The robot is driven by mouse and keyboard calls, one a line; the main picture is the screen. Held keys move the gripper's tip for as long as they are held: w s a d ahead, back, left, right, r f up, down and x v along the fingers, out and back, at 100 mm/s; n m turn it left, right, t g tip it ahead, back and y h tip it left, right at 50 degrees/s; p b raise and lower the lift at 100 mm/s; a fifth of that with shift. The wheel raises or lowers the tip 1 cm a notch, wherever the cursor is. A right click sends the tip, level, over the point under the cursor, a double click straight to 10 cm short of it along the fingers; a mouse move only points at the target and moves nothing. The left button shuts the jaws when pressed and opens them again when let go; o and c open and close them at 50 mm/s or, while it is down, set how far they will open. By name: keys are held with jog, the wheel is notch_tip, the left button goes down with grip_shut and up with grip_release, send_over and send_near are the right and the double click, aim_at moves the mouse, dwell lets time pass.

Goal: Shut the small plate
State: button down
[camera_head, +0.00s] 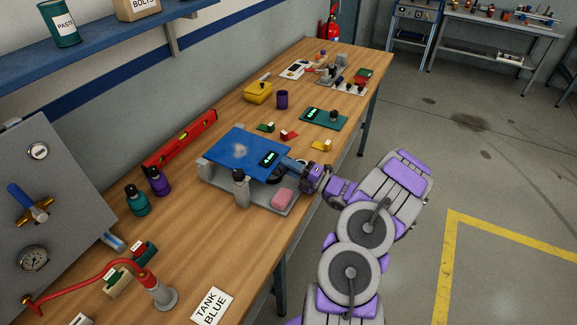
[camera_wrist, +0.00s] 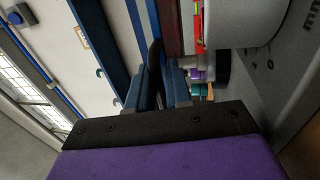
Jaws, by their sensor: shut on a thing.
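A small blue plate (camera_head: 238,150) with a pale smudge lies tilted over a grey fixture (camera_head: 215,183) on the wooden bench. In the wrist view my gripper's blue fingers (camera_wrist: 160,88) close around a dark thin part, hard to make out. A grey rounded body stands close at the upper right there.
Open floor lies to the right.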

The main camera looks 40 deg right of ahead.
jog(key=shift+r+p, duration=0.15)
jog(key=shift+p, duration=0.2)
jog(key=shift+r+p, duration=0.3)
jog(key=shift+p, duration=0.65)
jog(key=shift+r+p, duration=0.1)
jog(key=shift+p, duration=0.75)
jog(key=c, duration=1.3)
grip_release()
jog(key=p+v, duration=0.3)
jog(key=v, duration=1.4)
jog(key=shift+s+d, duration=0.2)
